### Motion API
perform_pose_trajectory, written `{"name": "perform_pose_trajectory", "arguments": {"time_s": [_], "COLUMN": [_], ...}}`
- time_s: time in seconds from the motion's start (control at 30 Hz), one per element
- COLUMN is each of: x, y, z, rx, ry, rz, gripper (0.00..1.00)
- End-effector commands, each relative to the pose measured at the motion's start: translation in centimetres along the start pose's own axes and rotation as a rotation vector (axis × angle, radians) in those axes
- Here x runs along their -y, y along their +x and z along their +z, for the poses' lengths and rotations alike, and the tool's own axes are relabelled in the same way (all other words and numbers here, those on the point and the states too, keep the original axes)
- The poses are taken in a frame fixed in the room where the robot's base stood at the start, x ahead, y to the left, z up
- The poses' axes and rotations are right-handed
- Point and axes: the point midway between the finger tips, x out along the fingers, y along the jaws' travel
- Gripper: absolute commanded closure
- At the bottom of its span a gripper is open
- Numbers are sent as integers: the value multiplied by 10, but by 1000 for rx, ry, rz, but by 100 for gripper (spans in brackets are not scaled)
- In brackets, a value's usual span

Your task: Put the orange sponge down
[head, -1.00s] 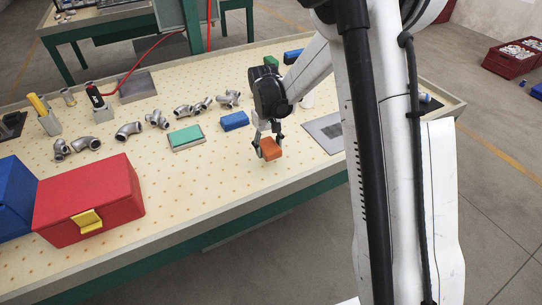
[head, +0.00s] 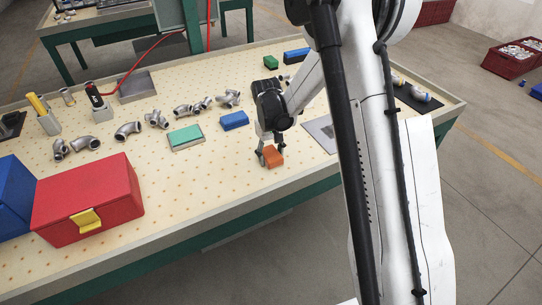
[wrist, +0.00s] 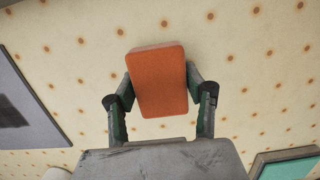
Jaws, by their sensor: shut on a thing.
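The orange sponge (head: 273,157) is a small block near the front edge of the workbench, at the middle of the head view. In the wrist view the sponge (wrist: 158,80) sits between both fingers. My gripper (head: 271,150) is shut on it, one finger on each side, and points down at the bench. The sponge is at or just above the tabletop (head: 215,180); I cannot tell whether it touches.
A blue block (head: 234,121) and a green-topped block (head: 186,138) lie to the left of my gripper. A grey plate (head: 321,132) lies to the right. Several metal pipe fittings (head: 157,119) and a red box (head: 88,200) are further left. The bench around the sponge is clear.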

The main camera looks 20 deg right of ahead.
Motion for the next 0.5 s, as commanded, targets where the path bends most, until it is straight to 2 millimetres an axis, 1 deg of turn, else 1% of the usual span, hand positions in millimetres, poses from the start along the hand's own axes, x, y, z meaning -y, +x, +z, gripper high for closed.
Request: {"name": "perform_pose_trajectory", "arguments": {"time_s": [0.03,0.07,0.17,0.2,0.5], "x": [0,0,0,0,0], "y": [3,3,2,2,0], "z": [0,0,0,0,0], "rx": [0,0,1,1,0], "ry": [0,0,0,0,0], "rz": [0,0,0,0,0], "gripper": [87,51,38,34,34]}}
